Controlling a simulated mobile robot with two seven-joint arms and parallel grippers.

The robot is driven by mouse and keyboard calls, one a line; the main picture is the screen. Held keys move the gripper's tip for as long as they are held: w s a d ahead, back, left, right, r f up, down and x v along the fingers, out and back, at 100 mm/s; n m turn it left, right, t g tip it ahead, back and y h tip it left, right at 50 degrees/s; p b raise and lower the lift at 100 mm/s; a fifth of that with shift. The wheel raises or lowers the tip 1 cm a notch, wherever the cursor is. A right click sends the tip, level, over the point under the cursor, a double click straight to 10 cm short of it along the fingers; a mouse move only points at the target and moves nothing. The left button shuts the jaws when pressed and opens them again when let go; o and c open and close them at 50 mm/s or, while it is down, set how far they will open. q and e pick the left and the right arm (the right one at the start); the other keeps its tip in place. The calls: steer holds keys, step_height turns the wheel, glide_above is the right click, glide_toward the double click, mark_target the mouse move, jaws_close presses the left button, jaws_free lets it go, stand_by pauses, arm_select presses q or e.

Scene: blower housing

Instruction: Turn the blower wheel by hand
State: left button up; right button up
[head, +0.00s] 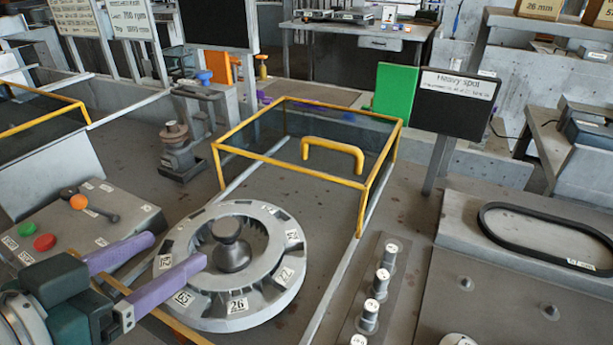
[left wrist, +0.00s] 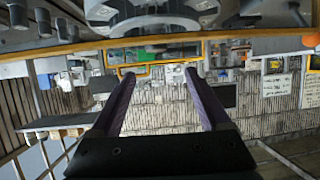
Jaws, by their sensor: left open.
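The blower wheel (head: 280,283) is a grey ring with numbered labels around its rim and a dark hub knob (head: 232,250) in its middle. It lies flat in front of a yellow-framed guard. My left gripper (head: 178,255) has purple fingers spread apart. One finger reaches over the wheel's left rim toward the hub in the head view; the other is left of the wheel. Whether a finger touches the rim cannot be told. In the left wrist view the open fingers (left wrist: 160,82) have nothing between them, and part of a grey ring shows at the top. My right gripper is not seen.
The yellow-framed guard with a handle (head: 335,147) stands behind the wheel. A control box with green and red buttons (head: 45,242) is at left. Several labelled weights (head: 382,283) stand at right, beside a bench with a black belt (head: 488,222). A "Heavy spot" sign (head: 455,102) stands behind.

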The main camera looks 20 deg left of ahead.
mark_target(225, 226)
arm_select(q)
steer(key=shift+w+d+f, duration=0.2)
steer(key=shift+w+f, duration=0.1)
steer(key=shift+f, duration=0.2)
steer(key=x, duration=0.9)
steer(key=shift+w, duration=0.15)
steer(key=shift+c, duration=0.2)
jaws_close()
steer(key=shift+d, duration=0.1)
